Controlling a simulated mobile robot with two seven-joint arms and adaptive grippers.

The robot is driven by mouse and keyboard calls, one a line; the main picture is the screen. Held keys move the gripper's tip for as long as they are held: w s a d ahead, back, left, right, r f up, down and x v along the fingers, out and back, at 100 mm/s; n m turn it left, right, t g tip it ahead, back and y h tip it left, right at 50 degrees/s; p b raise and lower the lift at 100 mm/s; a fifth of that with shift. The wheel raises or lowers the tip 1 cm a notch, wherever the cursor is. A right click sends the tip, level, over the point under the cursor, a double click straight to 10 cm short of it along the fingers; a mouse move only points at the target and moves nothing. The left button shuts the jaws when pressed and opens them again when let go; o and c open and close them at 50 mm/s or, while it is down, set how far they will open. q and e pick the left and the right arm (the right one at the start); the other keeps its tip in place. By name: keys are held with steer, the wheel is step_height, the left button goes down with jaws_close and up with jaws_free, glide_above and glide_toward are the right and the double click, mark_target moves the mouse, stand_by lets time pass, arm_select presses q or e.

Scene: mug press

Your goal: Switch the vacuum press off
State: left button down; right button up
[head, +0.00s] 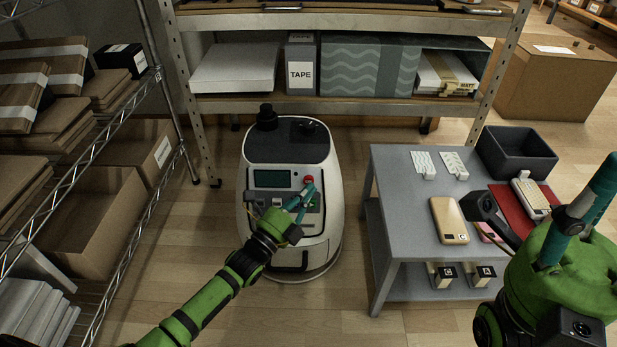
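The vacuum press (258,222) is a white rounded machine with a black top, standing on the floor in the middle of the head view. Its front panel has a dark green screen (271,179) and a red button (309,180) to the right of it. My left gripper (311,188) reaches over the panel from below. Its teal fingers converge to a point just below the red button and look shut and empty. I cannot tell whether the tips touch the panel. My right gripper (590,205) is at the far right, partly cut off, its opening unclear.
A grey table (400,225) on the right holds a dark bin (516,152), a tan phone-like item (449,220), a red mat (508,207) and mugs-shelf items below. A wire shelf with cardboard boxes stands left, a metal shelf behind. Floor shows on both sides of the press.

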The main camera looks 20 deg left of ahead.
arm_select(q)
steer(key=shift+s, duration=0.1)
steer(key=s+p, duration=0.1)
steer(key=s, duration=0.1)
steer(key=s+d+r+p, duration=0.1)
steer(key=p, duration=0.1)
steer(key=s+p, duration=0.1)
steer(key=s, duration=0.1)
steer(key=shift+s+d+r+p, duration=0.2)
steer(key=shift+s+d+p, duration=0.1)
steer(key=shift+p, duration=0.05)
stand_by(0.5)
